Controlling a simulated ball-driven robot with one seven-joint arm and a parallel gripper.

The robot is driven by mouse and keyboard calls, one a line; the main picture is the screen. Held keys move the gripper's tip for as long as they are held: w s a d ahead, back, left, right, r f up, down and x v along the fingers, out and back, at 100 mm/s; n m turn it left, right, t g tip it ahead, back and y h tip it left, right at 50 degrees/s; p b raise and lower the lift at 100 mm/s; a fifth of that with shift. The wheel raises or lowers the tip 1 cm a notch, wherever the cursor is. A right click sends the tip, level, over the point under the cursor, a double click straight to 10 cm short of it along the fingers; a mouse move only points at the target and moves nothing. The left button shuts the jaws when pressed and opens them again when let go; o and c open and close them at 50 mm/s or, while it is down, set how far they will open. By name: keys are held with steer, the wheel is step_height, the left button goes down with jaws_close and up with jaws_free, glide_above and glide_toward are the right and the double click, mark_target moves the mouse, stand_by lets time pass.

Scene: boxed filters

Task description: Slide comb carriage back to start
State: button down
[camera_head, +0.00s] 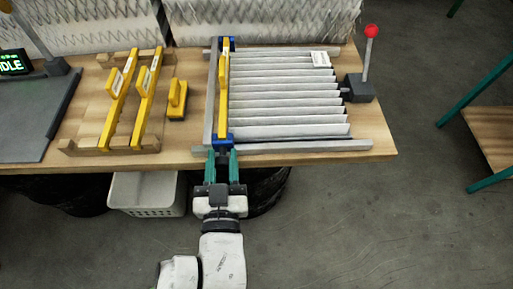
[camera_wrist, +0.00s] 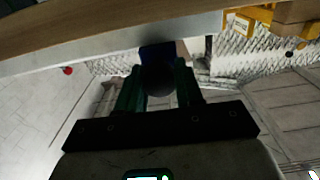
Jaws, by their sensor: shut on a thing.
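The comb carriage is a yellow bar (camera_head: 224,95) with blue end blocks, seen in the head view. It sits across the two grey rails (camera_head: 310,146) at their left end, beside a grey upright bar (camera_head: 211,98). The white pleated filter (camera_head: 285,100) lies between the rails to the right of the carriage. In the wrist view the fingers (camera_wrist: 160,85) close around a dark rounded part below the blue block (camera_wrist: 157,53).
Two yellow combs (camera_head: 148,92) lie on a wooden rack (camera_head: 75,148) at left, with a small yellow-handled brush (camera_head: 177,98) beside it. A red-knobbed lever (camera_head: 370,45) stands at right. A white basket (camera_head: 147,193) is under the table.

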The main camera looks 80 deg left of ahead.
steer(key=shift+s+a+p, duration=0.15)
steer(key=shift+s+p, duration=0.8)
steer(key=shift+s, duration=1.2)
steer(key=shift+s, duration=0.1)
steer(key=c, duration=0.8)
jaws_free()
steer(key=shift+o, duration=0.2)
steer(key=d+b, duration=0.3)
steer(key=d, duration=0.7)
steer(key=shift+s+d+b, duration=0.3)
steer(key=shift+s+d, duration=0.05)
